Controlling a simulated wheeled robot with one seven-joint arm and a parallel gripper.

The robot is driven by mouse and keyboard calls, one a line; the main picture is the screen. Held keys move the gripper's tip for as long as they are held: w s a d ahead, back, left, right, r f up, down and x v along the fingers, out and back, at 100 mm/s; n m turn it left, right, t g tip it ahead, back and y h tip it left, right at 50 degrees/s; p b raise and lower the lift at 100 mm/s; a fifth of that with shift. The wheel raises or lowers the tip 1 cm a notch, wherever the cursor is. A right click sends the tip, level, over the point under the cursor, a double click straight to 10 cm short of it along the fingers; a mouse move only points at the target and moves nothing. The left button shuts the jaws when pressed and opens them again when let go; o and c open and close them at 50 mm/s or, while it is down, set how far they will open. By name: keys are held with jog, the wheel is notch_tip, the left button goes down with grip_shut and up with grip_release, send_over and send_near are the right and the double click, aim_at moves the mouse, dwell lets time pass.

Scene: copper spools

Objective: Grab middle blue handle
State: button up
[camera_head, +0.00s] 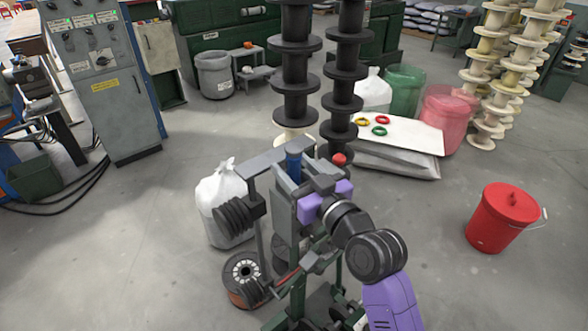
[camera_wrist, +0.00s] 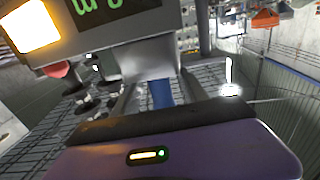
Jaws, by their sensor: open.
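A blue handle (camera_head: 293,162) stands upright at the top of the grey and green machine in the middle of the head view. In the wrist view, the blue handle (camera_wrist: 162,94) shows between my two grey fingers, under a grey housing. My gripper (camera_head: 301,178), with purple parts on its body, reaches the machine from the lower right. Its fingers are apart, one on each side of the handle. I cannot tell whether either finger touches it. The lower part of the handle is hidden by my gripper. Only one blue handle is clearly visible.
A red knob (camera_head: 339,159) sits just right of the handle. Tall stacks of black spools (camera_head: 294,85) stand behind the machine. A copper spool (camera_head: 243,270) and a white bag (camera_head: 225,205) are to its left. A red bucket (camera_head: 503,217) stands right on open floor.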

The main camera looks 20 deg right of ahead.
grip_shut()
jog(key=shift+r, duration=0.1)
dwell(0.3)
